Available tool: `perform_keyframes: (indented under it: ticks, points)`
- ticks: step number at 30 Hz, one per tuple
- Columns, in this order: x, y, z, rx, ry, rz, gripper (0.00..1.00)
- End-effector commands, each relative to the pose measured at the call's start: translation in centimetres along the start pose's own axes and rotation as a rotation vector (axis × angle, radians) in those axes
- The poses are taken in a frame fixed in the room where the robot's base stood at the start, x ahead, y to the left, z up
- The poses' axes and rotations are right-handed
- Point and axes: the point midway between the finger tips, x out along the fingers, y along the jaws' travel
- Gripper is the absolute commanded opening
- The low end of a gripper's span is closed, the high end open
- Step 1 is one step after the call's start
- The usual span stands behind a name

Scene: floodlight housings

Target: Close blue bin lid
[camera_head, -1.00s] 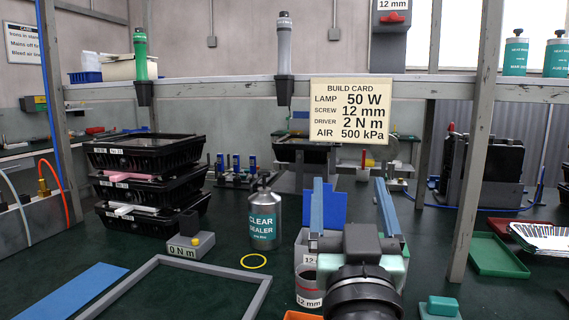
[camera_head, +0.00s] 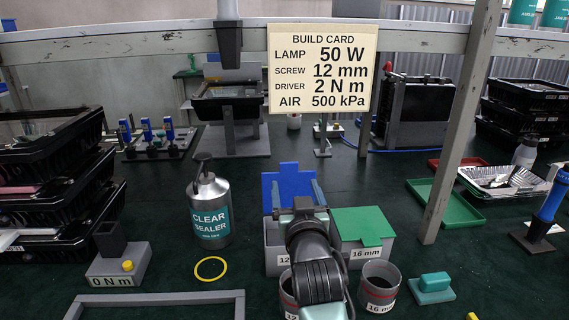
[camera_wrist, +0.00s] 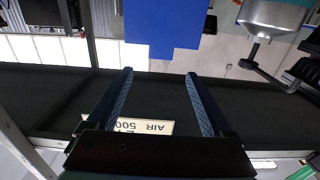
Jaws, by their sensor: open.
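The blue bin lid (camera_head: 290,180) stands upright at the back of the grey 12 mm bin (camera_head: 275,262), so the lid is open. It also shows in the wrist view as a blue stepped panel (camera_wrist: 165,25) at the top. My gripper (camera_wrist: 160,75) is open, with nothing between its fingers. In the head view my gripper (camera_head: 297,192) is over the bin, in front of the lid, and my arm hides part of both. In the wrist view the lid is beyond the fingertips, with a gap visible between them.
A green lid (camera_head: 362,223) lies flat on the 16 mm bin (camera_head: 375,252) to the right. A clear sealer can (camera_head: 210,212) stands to the left. Cups (camera_head: 380,285) stand in front. A green tray (camera_head: 445,205) lies at right.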

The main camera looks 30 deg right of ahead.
Motion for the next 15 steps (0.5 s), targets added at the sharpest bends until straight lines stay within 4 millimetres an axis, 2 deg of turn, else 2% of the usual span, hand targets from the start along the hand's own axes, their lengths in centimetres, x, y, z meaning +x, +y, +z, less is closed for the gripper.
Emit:
perform_keyframes:
  ticks: [3,15]
  points:
    - [2.0,-0.1,0.0,-0.003,0.001,-0.001,0.85]
    - [7.5,-0.1,0.0,-0.002,0.001,-0.001,0.85]
